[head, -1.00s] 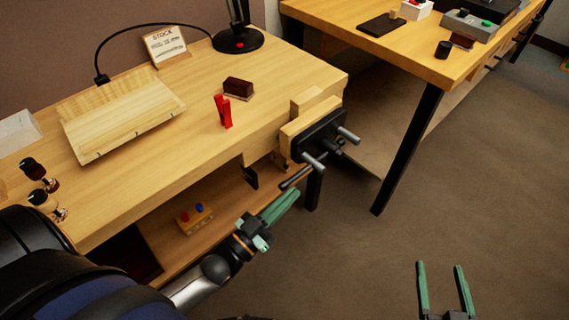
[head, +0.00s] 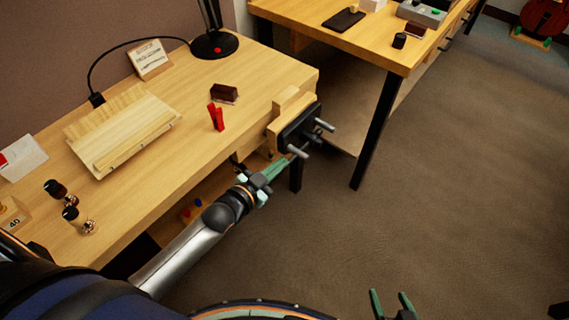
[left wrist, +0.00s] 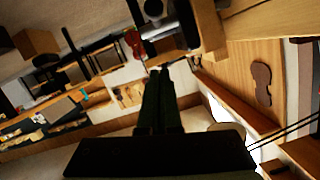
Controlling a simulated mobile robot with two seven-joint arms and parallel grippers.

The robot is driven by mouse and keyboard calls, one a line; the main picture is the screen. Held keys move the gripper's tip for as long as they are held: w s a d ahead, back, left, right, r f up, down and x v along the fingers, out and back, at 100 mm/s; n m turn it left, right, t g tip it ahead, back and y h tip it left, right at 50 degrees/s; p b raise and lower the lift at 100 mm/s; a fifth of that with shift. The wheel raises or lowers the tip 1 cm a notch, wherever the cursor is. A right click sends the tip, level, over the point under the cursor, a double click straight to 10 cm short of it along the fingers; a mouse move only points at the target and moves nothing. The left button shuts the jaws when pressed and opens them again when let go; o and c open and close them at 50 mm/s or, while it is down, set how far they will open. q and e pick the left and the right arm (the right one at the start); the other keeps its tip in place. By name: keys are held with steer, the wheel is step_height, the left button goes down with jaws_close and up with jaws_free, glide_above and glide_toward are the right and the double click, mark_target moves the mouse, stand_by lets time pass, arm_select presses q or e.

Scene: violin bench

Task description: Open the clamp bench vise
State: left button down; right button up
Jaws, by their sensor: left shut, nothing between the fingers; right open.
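The bench vise (head: 299,122) is fixed to the near right corner of the workbench, with a wooden jaw (head: 287,121), a black front plate and two grey rods sticking out. It also shows at the top of the left wrist view (left wrist: 163,42). My left gripper (head: 279,165) is shut and empty, its green fingers just below and in front of the vise. The vise's handle bar is hidden behind or beside these fingers; I cannot tell whether they touch it. My right gripper (head: 391,300) is open and empty at the bottom edge, over the floor.
On the workbench (head: 250,70) are a red clamp (head: 216,117), a dark block (head: 224,93), a lamp (head: 213,43) and a wooden board (head: 122,135). A second table (head: 400,60) stands behind to the right. The floor to the right is clear.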

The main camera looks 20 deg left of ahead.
arm_select(q)
steer(key=shift+w+d+f+b, duration=0.1)
steer(key=shift+w+f+b, duration=0.2)
steer(key=shift+w+f, duration=0.9)
steer(key=shift+w+f+b, duration=0.3)
steer(key=shift+w+f, duration=0.65)
steer(key=shift+f, duration=0.3)
